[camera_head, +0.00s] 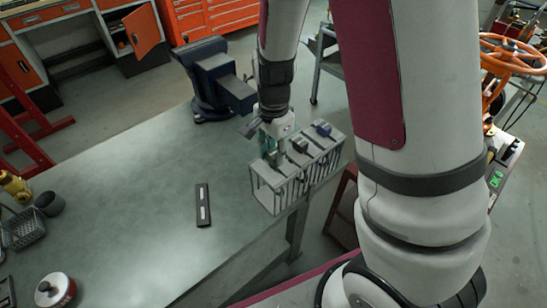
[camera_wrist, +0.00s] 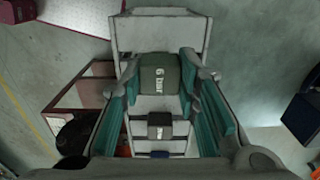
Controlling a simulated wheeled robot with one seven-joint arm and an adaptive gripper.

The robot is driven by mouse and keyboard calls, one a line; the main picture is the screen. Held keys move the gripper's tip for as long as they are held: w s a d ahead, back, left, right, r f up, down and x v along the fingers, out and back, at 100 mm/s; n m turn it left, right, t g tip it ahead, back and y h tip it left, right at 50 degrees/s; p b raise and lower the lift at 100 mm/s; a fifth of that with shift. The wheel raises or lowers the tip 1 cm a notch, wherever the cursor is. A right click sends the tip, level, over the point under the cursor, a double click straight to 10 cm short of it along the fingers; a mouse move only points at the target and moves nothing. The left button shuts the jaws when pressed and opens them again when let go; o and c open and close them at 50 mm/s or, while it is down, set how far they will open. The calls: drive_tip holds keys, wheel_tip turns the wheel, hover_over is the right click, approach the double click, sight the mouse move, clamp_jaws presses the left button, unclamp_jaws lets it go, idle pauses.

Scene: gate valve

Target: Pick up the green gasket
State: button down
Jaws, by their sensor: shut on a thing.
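A grey-green block with a white "6 bar" mark (camera_wrist: 163,75), which I take for the green gasket, sits between the teal-padded fingers of my gripper (camera_wrist: 160,85) in the wrist view. The fingers close on it from both sides. In the head view my gripper (camera_head: 272,150) points down at the near-left end of a grey slotted rack (camera_head: 268,192), and hides most of the block. I cannot tell whether the block is clear of its slot. A dark block (camera_wrist: 160,127) and a blue-topped block (camera_head: 322,128) stand farther along the rack.
The rack stands at the table's right edge. A blue vise (camera_head: 215,77) is behind my gripper. A flat black case (camera_head: 203,205) lies left of the rack.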

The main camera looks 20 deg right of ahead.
wheel_tip(320, 180, up, 15)
drive_tip(key=shift+r, duration=0.15)
idle(0.4)
drive_tip(key=shift+f, duration=0.25)
idle(0.4)
